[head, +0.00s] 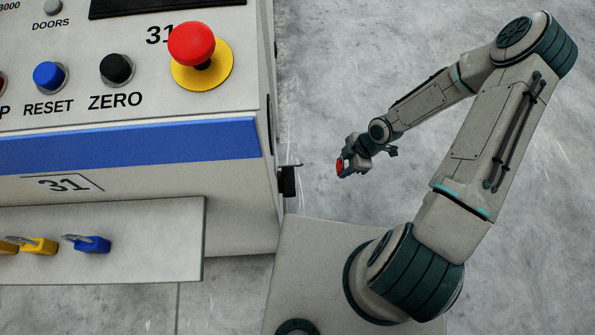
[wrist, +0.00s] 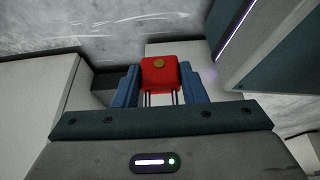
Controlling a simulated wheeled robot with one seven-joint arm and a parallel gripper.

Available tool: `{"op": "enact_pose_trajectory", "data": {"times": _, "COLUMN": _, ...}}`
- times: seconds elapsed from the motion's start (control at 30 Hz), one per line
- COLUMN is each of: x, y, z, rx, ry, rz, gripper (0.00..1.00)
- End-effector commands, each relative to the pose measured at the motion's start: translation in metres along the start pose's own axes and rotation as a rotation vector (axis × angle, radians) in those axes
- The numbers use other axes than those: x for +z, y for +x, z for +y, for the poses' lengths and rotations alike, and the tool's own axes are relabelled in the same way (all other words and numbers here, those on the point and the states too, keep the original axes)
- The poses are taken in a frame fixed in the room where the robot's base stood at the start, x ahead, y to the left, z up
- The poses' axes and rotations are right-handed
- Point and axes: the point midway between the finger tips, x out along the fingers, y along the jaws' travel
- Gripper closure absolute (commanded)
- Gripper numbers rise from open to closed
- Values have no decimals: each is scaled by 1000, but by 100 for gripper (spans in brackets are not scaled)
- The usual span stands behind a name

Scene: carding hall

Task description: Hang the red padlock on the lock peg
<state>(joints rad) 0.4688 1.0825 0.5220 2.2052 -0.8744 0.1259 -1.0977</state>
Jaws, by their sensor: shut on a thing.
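The red padlock (head: 340,168) is held in my gripper (head: 346,165), out over the floor to the right of the machine cabinet. In the wrist view the red padlock (wrist: 160,72) sits between the two blue fingers of my gripper (wrist: 160,88), which are shut on it. A small dark bracket with a thin peg (head: 290,180) sticks out from the cabinet's right side, left of my gripper and apart from the padlock. I cannot tell for sure that this is the lock peg.
The cabinet (head: 225,180) fills the left, with a red emergency button (head: 192,45), a blue button (head: 49,75) and a black button (head: 116,68). A ledge (head: 150,220) below holds yellow (head: 40,246) and blue (head: 92,244) padlocks. The floor beyond my gripper is clear.

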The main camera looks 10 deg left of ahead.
Motion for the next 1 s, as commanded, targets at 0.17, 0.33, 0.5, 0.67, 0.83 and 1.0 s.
{"op": "enact_pose_trajectory", "data": {"times": 0.17, "x": -32, "y": 17, "z": 0, "rx": -1, "ry": -6, "rz": -2, "gripper": 87}}
{"op": "enact_pose_trajectory", "data": {"times": 0.33, "x": -62, "y": 30, "z": 0, "rx": -1, "ry": -7, "rz": -1, "gripper": 87}}
{"op": "enact_pose_trajectory", "data": {"times": 0.5, "x": -85, "y": 38, "z": 0, "rx": 1, "ry": -1, "rz": -1, "gripper": 87}}
{"op": "enact_pose_trajectory", "data": {"times": 0.67, "x": -94, "y": 40, "z": 0, "rx": 1, "ry": 0, "rz": -1, "gripper": 87}}
{"op": "enact_pose_trajectory", "data": {"times": 0.83, "x": -114, "y": 50, "z": 0, "rx": 0, "ry": -3, "rz": 0, "gripper": 87}}
{"op": "enact_pose_trajectory", "data": {"times": 1.0, "x": -124, "y": 64, "z": 0, "rx": 1, "ry": 1, "rz": 0, "gripper": 87}}
